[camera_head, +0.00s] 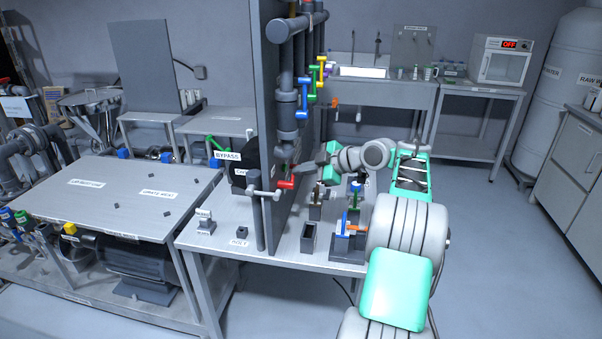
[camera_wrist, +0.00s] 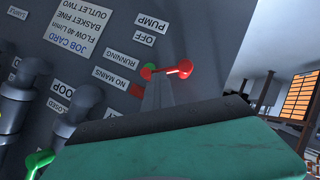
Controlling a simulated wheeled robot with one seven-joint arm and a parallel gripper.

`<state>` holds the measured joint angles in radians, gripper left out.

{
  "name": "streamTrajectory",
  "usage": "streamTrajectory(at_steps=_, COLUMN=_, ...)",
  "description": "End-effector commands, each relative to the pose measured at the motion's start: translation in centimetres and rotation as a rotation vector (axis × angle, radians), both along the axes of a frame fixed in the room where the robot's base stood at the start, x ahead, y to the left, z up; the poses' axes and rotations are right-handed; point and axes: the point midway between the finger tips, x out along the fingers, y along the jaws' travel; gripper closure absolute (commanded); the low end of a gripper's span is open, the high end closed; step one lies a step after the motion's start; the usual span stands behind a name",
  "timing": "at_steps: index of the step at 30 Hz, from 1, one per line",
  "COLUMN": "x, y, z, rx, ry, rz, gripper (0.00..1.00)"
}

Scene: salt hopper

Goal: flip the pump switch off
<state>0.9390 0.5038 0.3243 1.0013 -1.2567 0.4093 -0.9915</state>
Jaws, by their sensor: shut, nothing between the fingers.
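The pump switch (camera_wrist: 166,72) is a red lever with rounded ends on the dark panel in the wrist view, near labels reading PUMP and OFF, upside down. Which position it is in I cannot tell. My gripper (camera_wrist: 158,88) is shut and empty. Its grey fingertips point at the panel and end at or just below the red lever; whether they touch it I cannot tell. In the head view my gripper (camera_head: 301,168) reaches the upright panel (camera_head: 262,60) from the right. The switch is not clearly visible there.
A green lamp (camera_wrist: 150,66) and a red lamp (camera_wrist: 137,90) sit by labels RUNNING and NO MAINS. Colored valves (camera_head: 312,78) line the panel's pipe above. Small stands (camera_head: 345,240) occupy the bench below my arm.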

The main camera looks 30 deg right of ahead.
Motion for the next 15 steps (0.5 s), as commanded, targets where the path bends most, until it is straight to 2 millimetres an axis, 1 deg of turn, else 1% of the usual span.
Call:
streamTrajectory(at_steps=1, x=0.0, y=-0.1, z=2.3, rx=-0.019, ry=-0.028, rz=-0.007, gripper=1.00)
streamTrajectory(at_steps=4, x=-0.8, y=0.7, z=4.2, rx=-0.020, ry=-0.025, rz=-0.001, gripper=1.00)
streamTrajectory(at_steps=5, x=-1.3, y=0.5, z=4.5, rx=-0.020, ry=-0.025, rz=-0.003, gripper=1.00)
streamTrajectory(at_steps=6, x=-2.2, y=-0.3, z=4.7, rx=-0.020, ry=-0.023, rz=-0.008, gripper=1.00)
streamTrajectory(at_steps=9, x=-4.4, y=-1.6, z=5.9, rx=-0.018, ry=-0.022, rz=-0.011, gripper=1.00)
streamTrajectory(at_steps=12, x=-6.3, y=-2.4, z=6.9, rx=-0.015, ry=-0.017, rz=-0.007, gripper=1.00)
streamTrajectory(at_steps=14, x=-7.2, y=-2.6, z=7.6, rx=-0.013, ry=-0.015, rz=-0.001, gripper=1.00)
streamTrajectory(at_steps=15, x=-7.5, y=-2.6, z=8.5, rx=-0.007, ry=-0.011, rz=0.000, gripper=1.00)
